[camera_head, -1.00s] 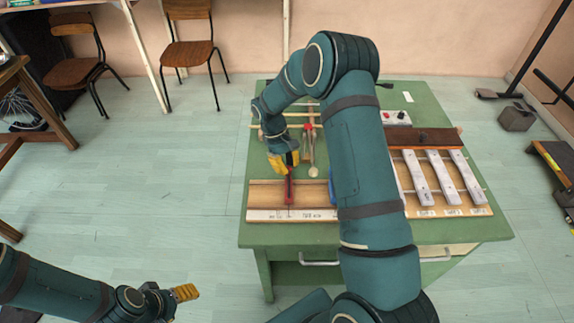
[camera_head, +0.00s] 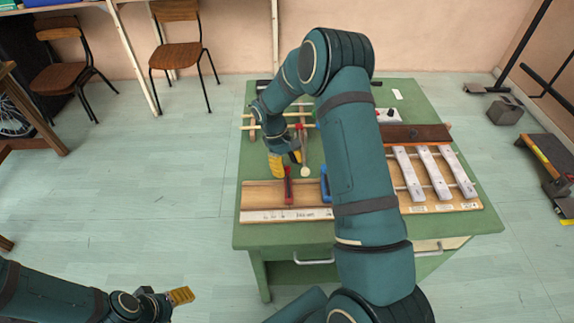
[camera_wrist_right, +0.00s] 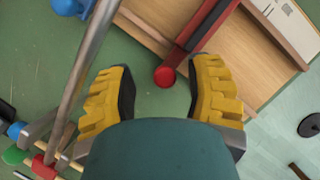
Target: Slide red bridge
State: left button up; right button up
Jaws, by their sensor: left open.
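The red bridge (camera_head: 288,187) stands across the pale wooden board (camera_head: 256,195), near the board's left part. In the right wrist view the red bridge (camera_wrist_right: 186,48) runs up and away, with a round red end (camera_wrist_right: 165,76) towards me. My right gripper (camera_head: 280,168) is just behind the bridge in the head view. In the wrist view its yellow fingers (camera_wrist_right: 165,80) are spread apart, with the red end visible between them and nothing held. My left gripper (camera_head: 180,296) is open and empty at lower left, away from the table.
The green table (camera_head: 420,100) also holds a xylophone-like frame with pale bars (camera_head: 434,172), a dark brown block (camera_head: 415,134) and a mallet (camera_head: 304,150). A blue piece (camera_head: 325,184) stands on the board, partly hidden by my right arm. Floor left of the table is clear.

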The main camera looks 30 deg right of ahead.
jog(key=shift+w+a+r, duration=0.1)
jog(key=v, duration=1.1)
jog(key=shift+r, duration=0.35)
jog(key=shift+w+a, duration=0.1)
jog(key=shift+a, duration=0.05)
